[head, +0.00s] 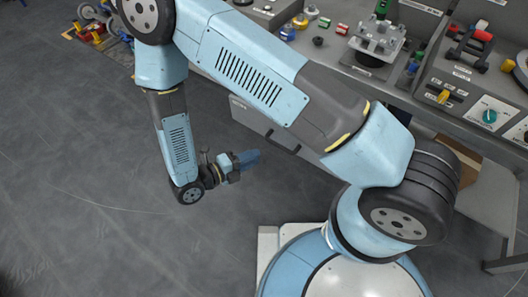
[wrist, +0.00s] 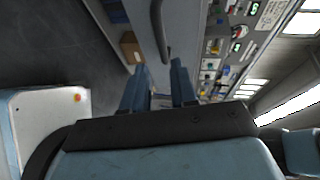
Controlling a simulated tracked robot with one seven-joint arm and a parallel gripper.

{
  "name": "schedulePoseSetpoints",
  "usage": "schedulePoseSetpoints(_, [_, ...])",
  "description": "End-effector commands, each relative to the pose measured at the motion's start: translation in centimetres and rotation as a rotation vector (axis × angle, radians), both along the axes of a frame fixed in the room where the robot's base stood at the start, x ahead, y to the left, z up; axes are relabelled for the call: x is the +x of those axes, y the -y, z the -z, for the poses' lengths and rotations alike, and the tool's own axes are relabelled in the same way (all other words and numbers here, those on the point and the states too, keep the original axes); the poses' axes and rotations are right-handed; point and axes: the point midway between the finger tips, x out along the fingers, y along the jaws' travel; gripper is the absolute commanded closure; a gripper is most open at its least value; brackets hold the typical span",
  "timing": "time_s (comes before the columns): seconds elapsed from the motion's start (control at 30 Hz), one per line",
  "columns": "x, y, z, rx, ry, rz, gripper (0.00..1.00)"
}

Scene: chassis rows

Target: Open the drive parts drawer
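A pale grey drawer front (head: 247,116) shows under the bench in the head view, partly hidden by my arm. It also fills the upper middle of the wrist view (wrist: 184,28), where a long dark bar handle (wrist: 158,28) runs along it. I cannot read any label on the drawer. No open gap shows at its edges. My gripper (head: 245,158) is in front of the drawer, near floor side of the bench. In the wrist view its two blue fingers (wrist: 158,86) stand apart with nothing held between them. The handle's near end lies just beyond the fingertips.
The grey bench top (head: 330,52) carries a metal fixture (head: 378,42), small coloured parts and a control panel with a teal knob (head: 490,116). A brown box (head: 458,158) sits under the bench at right.

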Motion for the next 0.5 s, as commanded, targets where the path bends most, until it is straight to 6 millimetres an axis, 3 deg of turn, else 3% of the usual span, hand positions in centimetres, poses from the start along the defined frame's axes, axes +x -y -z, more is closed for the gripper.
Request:
schedulePoseSetpoints(0.2, [-1.2, -1.8, -0.4, 0.001, 0.0, 0.0, 0.73])
schedulePoseSetpoints(0.5, [-1.4, -2.1, -0.4, 0.0, 0.0, 0.001, 0.73])
